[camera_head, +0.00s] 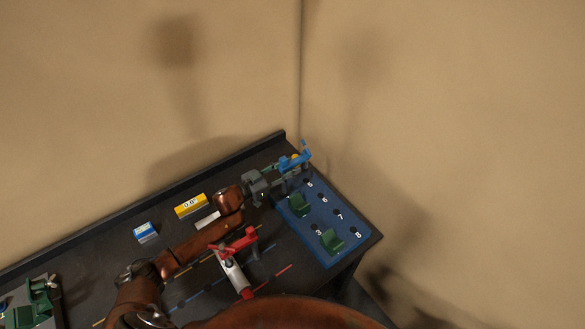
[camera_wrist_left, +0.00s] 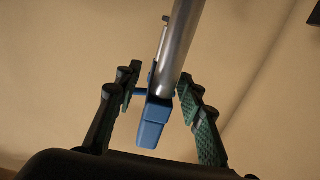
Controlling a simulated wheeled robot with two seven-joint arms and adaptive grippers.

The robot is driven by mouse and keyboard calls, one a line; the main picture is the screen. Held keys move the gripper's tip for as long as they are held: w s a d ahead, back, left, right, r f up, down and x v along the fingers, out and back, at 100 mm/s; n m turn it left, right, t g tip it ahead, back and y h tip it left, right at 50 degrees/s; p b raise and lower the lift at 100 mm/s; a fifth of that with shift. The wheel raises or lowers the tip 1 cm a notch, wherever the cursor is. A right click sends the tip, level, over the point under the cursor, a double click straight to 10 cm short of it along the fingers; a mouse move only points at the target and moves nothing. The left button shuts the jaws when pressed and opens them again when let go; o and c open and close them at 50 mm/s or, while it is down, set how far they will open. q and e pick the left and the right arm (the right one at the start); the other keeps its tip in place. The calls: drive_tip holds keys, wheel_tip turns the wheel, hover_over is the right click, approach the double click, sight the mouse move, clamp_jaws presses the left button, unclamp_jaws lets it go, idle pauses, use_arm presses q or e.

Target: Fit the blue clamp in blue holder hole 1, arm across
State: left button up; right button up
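The blue clamp (camera_head: 300,158) is at the far corner of the blue holder (camera_head: 318,232) in the head view. My left gripper (camera_head: 286,166) reaches it from the left. In the left wrist view the blue clamp (camera_wrist_left: 155,118) lies between the two fingers of my left gripper (camera_wrist_left: 160,92), with a blue crosspiece spanning between the fingertips and a silver rod rising past them. Hole 1 is not visible, and I cannot tell whether the clamp touches the holder. My right gripper is not in view.
Two green clamps (camera_head: 299,205) (camera_head: 332,242) stand on the holder, among numbered holes. A red clamp (camera_head: 236,246) with a silver cylinder lies nearby. A raised rim (camera_head: 150,209) edges the dark table.

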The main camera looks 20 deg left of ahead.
use_arm(q)
drive_tip(key=shift+f, duration=0.2)
drive_tip(key=shift+s+a, duration=0.2)
drive_tip(key=v, duration=1.1)
drive_tip(key=shift+s+r, duration=0.2)
drive_tip(key=shift+a, duration=0.2)
